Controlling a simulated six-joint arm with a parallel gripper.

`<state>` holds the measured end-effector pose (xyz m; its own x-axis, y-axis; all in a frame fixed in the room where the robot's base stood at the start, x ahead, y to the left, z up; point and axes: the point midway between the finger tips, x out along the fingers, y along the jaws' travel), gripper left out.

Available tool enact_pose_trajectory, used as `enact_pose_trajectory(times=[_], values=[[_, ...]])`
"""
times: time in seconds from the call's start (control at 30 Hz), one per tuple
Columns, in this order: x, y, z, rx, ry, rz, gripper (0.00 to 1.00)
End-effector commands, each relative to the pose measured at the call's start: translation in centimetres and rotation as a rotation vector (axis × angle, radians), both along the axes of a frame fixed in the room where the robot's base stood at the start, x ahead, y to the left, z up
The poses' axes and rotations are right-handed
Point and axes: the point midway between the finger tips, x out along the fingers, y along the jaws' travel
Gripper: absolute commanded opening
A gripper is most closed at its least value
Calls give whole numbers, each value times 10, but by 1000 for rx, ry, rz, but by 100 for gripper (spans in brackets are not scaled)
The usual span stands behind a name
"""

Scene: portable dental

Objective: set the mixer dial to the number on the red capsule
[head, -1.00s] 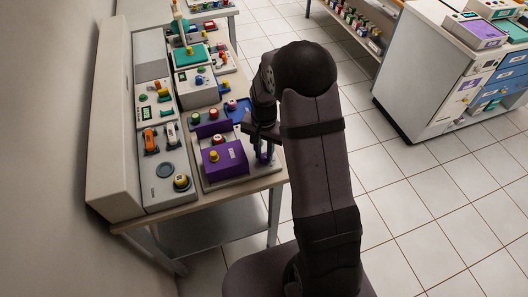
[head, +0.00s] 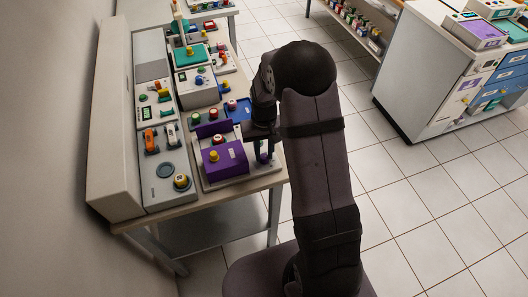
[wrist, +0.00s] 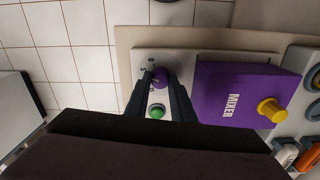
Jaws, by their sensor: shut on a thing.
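The purple mixer box (wrist: 240,97) carries the word MIXER and a yellow knob (wrist: 270,108) in the wrist view. It also stands at the front of the table in the head view (head: 222,163). Beside it on a pale plate is the purple mixer dial (wrist: 160,77), with small dark marks around it that I cannot read surely. My gripper (wrist: 160,84) is shut on the dial, one finger on each side. In the head view my gripper (head: 263,150) is partly hidden by my arm. Several small red pieces show; I cannot tell which is the red capsule or read its number.
A green button (wrist: 156,112) lies close to the dial, between my fingers in the wrist view. A grey panel (head: 163,187) with a yellow knob stands left of the mixer. Several other devices crowd the table behind. Open tiled floor lies right of the table.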

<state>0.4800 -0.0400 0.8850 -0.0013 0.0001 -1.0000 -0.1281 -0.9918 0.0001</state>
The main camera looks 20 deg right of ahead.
Motion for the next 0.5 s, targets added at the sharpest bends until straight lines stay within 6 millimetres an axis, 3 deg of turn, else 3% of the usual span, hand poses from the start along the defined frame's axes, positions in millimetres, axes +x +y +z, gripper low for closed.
enact_pose_trajectory(times=[0.5], values=[[2, 0, 1, 0, -4, 42, 0]])
